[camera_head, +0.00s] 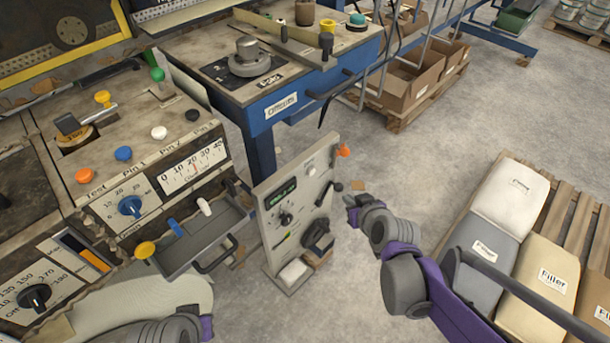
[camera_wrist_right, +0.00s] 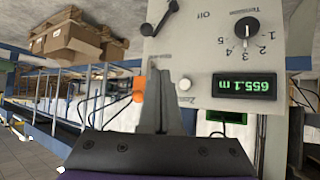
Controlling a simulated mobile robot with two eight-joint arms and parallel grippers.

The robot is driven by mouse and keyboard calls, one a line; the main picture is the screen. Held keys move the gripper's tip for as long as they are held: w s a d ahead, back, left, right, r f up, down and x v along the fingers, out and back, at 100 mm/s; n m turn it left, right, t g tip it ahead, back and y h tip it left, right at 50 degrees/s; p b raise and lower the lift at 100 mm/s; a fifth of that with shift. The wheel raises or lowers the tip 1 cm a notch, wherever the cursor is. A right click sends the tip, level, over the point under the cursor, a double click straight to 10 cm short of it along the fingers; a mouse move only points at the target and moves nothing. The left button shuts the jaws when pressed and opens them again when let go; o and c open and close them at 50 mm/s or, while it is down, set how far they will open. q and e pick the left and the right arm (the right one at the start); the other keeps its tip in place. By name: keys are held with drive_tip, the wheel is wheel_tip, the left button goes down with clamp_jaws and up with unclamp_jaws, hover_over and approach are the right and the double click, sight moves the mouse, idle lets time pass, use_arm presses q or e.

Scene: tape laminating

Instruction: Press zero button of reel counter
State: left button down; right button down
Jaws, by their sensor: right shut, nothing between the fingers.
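The reel counter is an upright off-white panel (camera_head: 297,222) in the middle of the head view. It also fills the upper middle of the right wrist view (camera_wrist_right: 208,60). There its green display (camera_wrist_right: 244,86) reads 655.1 m. The small round white zero button (camera_wrist_right: 185,85) sits beside the display with a "Zero" label; it also shows near the panel's top in the head view (camera_head: 311,171). My right gripper (camera_head: 350,204) is shut and empty, to the right of the panel. In the wrist view its fingertips (camera_wrist_right: 158,60) appear beside the button, not over it. My left gripper is out of view.
The panel also carries a tension knob (camera_wrist_right: 246,27) and an orange part (camera_wrist_right: 139,88) at its edge. A console with buttons and a drawer (camera_head: 205,238) stands left, a blue workbench (camera_head: 285,112) behind. Filler bags (camera_head: 540,270) on a pallet lie right; floor between is clear.

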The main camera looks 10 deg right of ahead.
sight(311, 171)
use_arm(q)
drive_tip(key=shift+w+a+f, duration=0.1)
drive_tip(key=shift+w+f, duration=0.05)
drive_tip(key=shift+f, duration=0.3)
use_arm(e)
drive_tip(key=shift+x, duration=0.85)
drive_tip(key=shift+d, duration=0.2)
